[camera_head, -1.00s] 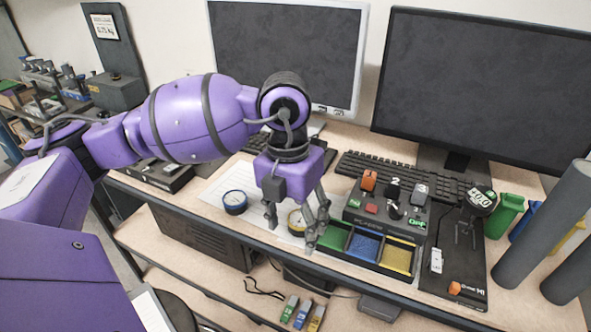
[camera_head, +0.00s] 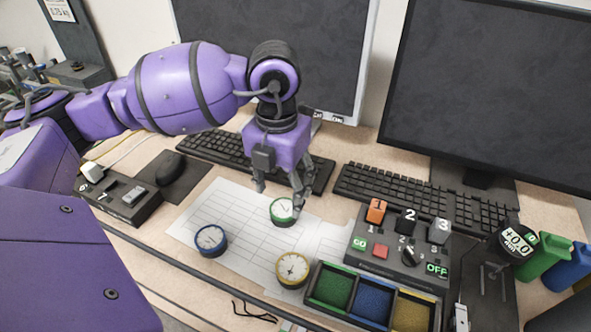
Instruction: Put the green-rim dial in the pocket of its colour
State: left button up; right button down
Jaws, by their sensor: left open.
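The green-rim dial (camera_head: 283,211) lies face up on the white gridded sheet, towards its back. My left gripper (camera_head: 279,201) is open just above and behind this dial, with its fingers pointing down. The fingers look empty; I cannot tell whether a fingertip touches the dial. The pocket tray (camera_head: 342,322) stands at the front right with a green pocket (camera_head: 332,289), a blue pocket (camera_head: 371,301) and a yellow pocket (camera_head: 411,316). All three pockets look empty. My right gripper is not in view.
A blue-rim dial (camera_head: 210,240) and a yellow-rim dial (camera_head: 292,269) lie on the sheet nearer the front. A control box (camera_head: 400,244) with numbered switches stands behind the tray. Keyboards (camera_head: 245,160) and monitors (camera_head: 270,60) fill the back.

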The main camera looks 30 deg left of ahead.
aim_at(282, 207)
pick_arm(q)
jog(key=f, duration=0.5)
jog(key=shift+w+a+f, duration=0.15)
jog(key=shift+w+f, duration=0.15)
jog(key=c, duration=1.4)
jog(key=shift+r, duration=0.15)
